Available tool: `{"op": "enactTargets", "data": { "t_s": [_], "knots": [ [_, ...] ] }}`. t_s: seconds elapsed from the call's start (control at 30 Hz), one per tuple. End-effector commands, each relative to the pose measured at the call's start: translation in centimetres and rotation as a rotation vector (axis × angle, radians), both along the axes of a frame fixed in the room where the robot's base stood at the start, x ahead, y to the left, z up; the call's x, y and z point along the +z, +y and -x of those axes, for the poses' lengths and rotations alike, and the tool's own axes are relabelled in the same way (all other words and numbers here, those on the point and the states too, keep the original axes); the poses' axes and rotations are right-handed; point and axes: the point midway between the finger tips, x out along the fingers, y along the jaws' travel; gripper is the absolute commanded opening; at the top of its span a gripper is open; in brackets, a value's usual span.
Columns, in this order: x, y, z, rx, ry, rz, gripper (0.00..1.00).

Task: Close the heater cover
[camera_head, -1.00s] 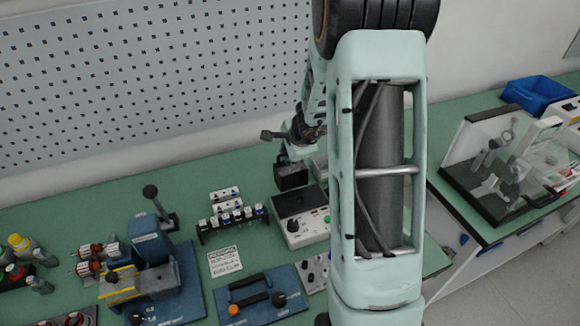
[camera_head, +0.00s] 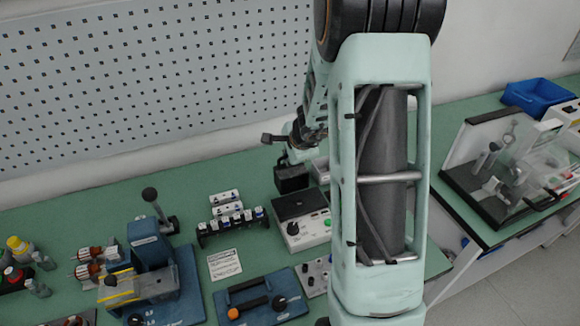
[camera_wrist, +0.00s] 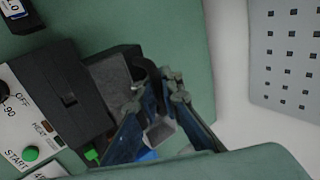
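The heater is a white control box (camera_head: 309,231) with a green START button and a dial, on the green bench in the head view. It also shows in the wrist view (camera_wrist: 22,118). Its dark top (camera_wrist: 65,92) lies beside the panel. A black, box-like part, seemingly the raised heater cover (camera_head: 291,179), stands behind it. In the wrist view the cover (camera_wrist: 108,82) shows a grey face and a dark curved part. My gripper (camera_wrist: 165,84) has its fingertips close beside that curved part. The fingers lean together with a narrow gap; contact or grip is unclear.
A small rack (camera_head: 232,222) and printed card (camera_head: 224,264) lie nearby. A pegboard wall (camera_head: 150,80) rises behind the bench.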

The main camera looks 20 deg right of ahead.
Motion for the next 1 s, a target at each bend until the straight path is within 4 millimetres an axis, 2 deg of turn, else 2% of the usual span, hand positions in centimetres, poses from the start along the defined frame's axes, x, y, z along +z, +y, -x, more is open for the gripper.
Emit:
{"op": "enactTargets", "data": {
  "t_s": [0.2,0.47,0.77,1.0],
  "knots": [
    [0.7,-0.1,2.2,-0.002,0.003,0.002,0.0],
    [0.6,-0.1,2.3,-0.002,0.005,0.002,0.0],
    [0.7,-0.1,5.0,-0.003,0.006,0.003,0.0],
    [0.8,-0.1,5.1,-0.001,0.006,0.002,0.0]
  ]
}}
